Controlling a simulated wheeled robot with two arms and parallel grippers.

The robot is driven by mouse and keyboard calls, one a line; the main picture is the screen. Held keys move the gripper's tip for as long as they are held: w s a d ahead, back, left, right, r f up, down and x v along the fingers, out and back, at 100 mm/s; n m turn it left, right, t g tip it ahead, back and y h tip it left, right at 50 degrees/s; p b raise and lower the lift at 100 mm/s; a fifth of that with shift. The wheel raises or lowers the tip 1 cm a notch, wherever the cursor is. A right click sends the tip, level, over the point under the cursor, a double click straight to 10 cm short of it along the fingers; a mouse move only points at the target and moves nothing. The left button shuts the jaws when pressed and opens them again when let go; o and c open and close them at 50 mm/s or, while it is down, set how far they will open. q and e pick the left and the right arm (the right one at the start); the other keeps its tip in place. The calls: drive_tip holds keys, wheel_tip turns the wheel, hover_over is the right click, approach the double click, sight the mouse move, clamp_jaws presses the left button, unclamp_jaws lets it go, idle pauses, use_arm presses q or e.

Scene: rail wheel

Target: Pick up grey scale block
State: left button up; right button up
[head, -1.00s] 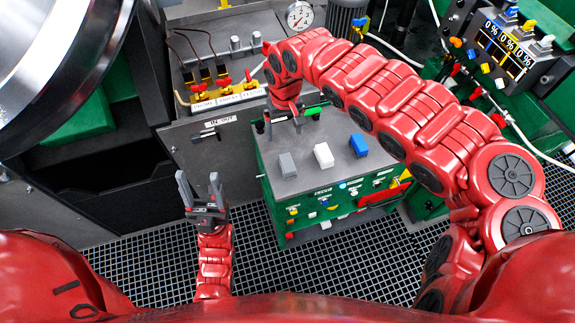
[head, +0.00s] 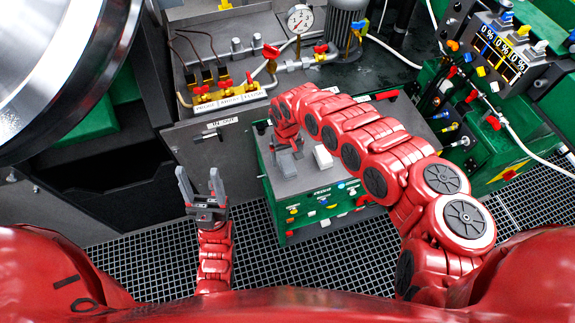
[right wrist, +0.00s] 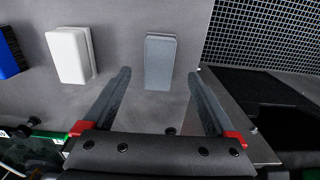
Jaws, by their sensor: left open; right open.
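The grey scale block (right wrist: 160,65) stands on the grey top of a green cabinet, and in the head view (head: 287,168) it is partly hidden by my right gripper. My right gripper (head: 286,150) is open above the cabinet top, very near the block. In the right wrist view its fingers (right wrist: 159,78) point at the block, which appears between and just beyond the tips; no contact is visible. My left gripper (head: 199,178) is open and empty, raised over the floor grating left of the cabinet.
A white block (head: 323,157) stands right of the grey one. The cabinet top (head: 300,184) is bare in front. A valve panel (head: 225,97) stands behind.

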sight(287, 163)
wheel_tip(287, 163, down, 3)
drive_tip(key=shift+s+f, duration=0.1)
drive_tip(key=shift+s, duration=0.05)
drive_tip(key=shift+d+f, duration=0.2)
drive_tip(key=shift+f, duration=0.45)
clamp_jaws()
drive_tip(key=shift+r, duration=0.1)
drive_tip(key=shift+a+r+p, duration=0.1)
drive_tip(key=shift+r+p, duration=0.2)
drive_tip(key=shift+r, duration=0.2)
wheel_tip(287, 163, up, 8)
drive_tip(key=shift+f+b, duration=0.1)
drive_tip(key=shift+b, duration=0.5)
drive_tip(key=shift+r, duration=0.55)
